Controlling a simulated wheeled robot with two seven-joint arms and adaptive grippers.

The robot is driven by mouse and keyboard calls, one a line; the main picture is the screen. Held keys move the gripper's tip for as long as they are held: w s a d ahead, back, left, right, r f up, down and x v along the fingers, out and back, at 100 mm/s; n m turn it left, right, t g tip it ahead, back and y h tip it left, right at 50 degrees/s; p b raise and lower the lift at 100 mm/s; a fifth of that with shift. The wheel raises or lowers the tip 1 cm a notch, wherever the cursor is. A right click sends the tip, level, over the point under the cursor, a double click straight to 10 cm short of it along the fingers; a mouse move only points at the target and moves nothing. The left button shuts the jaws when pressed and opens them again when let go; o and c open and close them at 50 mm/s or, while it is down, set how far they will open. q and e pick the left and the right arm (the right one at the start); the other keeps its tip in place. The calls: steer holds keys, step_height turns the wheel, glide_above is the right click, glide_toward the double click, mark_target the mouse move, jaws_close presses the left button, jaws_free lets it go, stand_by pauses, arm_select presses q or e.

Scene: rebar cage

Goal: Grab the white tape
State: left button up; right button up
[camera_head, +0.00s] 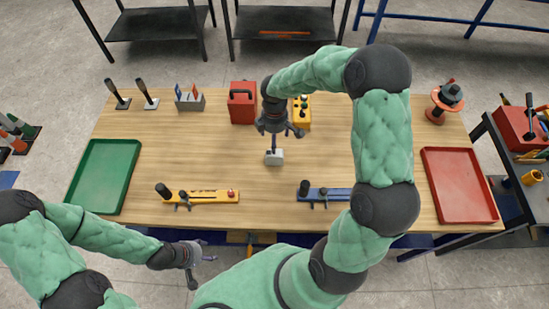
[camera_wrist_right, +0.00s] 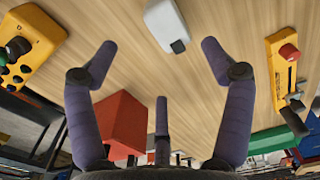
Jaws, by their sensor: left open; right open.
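The white tape (camera_head: 274,158) is a small pale block near the middle of the wooden table; it also shows at the top of the right wrist view (camera_wrist_right: 165,24), with a dark patch at one end. My right gripper (camera_head: 280,136) is open above and just behind it, pointing down. In the right wrist view its spread fingers (camera_wrist_right: 158,50) hold nothing, and the tape lies beyond the fingertips, apart from them. My left gripper (camera_head: 199,262) is open and empty in front of the table's near edge, away from the tape.
A red box (camera_head: 241,107) and a yellow control box (camera_head: 301,113) stand close behind the tape. A yellow tool (camera_head: 208,196) and a blue tool (camera_head: 328,194) lie nearer. A green tray (camera_head: 102,178) and a red tray (camera_head: 459,186) flank the table.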

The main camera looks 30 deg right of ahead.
mark_target(274, 157)
step_height(274, 157, down, 3)
steer(key=shift+f, duration=0.1)
steer(key=shift+s+f, duration=0.15)
steer(key=shift+f, duration=0.4)
step_height(274, 157, down, 4)
steer(key=shift+s+a+b, duration=0.1)
steer(key=shift+a+b, duration=0.05)
steer(key=shift+b, duration=0.45)
steer(key=c, duration=1.5)
